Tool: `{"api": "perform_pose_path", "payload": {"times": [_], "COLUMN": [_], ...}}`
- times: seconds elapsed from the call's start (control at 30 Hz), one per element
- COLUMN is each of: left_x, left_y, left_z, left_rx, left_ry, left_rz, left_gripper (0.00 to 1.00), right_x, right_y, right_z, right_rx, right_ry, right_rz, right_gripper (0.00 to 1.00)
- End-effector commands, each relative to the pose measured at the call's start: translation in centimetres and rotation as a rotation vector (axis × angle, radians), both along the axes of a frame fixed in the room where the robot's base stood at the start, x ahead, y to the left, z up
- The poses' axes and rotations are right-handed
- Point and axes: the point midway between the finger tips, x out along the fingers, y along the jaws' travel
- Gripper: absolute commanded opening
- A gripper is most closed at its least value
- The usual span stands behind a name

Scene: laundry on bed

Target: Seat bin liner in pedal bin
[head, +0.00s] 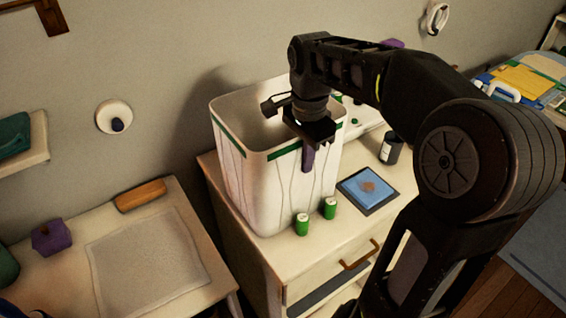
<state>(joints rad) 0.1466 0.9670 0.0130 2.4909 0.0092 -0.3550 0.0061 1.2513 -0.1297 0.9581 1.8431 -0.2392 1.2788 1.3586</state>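A tall white bin (240,188) with an open top stands upright on a cream cabinet. A green band (285,152) runs just below its rim. Thin dark lines run down its outer walls. I cannot tell whether a separate liner lies in it or over its rim; the low inside is hidden. My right gripper (307,148) points down over the bin's front right rim. My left gripper is out of view.
Two green cylinders (302,224) stand before the bin. A blue dark-framed pad (368,190) and a black container (390,149) are to its right. The left table holds a pale mat (148,262), an orange block (140,196) and a purple object (51,237).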

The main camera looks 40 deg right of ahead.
Motion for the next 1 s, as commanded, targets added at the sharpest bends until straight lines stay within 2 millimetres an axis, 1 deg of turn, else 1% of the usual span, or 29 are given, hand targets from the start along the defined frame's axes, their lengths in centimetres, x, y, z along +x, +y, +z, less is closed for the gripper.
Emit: {"api": "perform_pose_path", "payload": {"times": [0.27,0.37,0.47,0.63,0.7,0.77,0.83,1.0], "left_x": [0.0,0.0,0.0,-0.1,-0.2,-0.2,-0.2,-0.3], "left_y": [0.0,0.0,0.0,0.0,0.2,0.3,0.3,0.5], "left_z": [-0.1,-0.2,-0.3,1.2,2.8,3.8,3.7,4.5], "left_rx": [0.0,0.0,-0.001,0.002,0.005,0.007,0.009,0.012], "left_ry": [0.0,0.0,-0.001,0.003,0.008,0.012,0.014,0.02], "left_rz": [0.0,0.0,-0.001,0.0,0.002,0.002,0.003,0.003], "left_gripper": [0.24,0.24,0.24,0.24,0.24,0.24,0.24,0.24], "right_x": [0.1,0.1,0.1,0.1,0.0,0.0,-0.1,-0.1], "right_y": [0.0,0.0,0.0,0.0,0.0,0.0,-0.2,-0.2], "right_z": [0.5,1.3,2.5,6.1,7.5,8.6,8.8,9.8], "right_rx": [-0.001,-0.002,-0.002,-0.001,0.0,0.0,-0.002,-0.001], "right_ry": [-0.001,-0.002,-0.004,-0.004,-0.001,-0.002,-0.002,-0.003], "right_rz": [0.0,0.0,0.001,0.001,0.0,0.0,-0.006,-0.006], "right_gripper": [0.0,0.0,0.0,0.0,0.0,0.0,0.0,0.0]}}
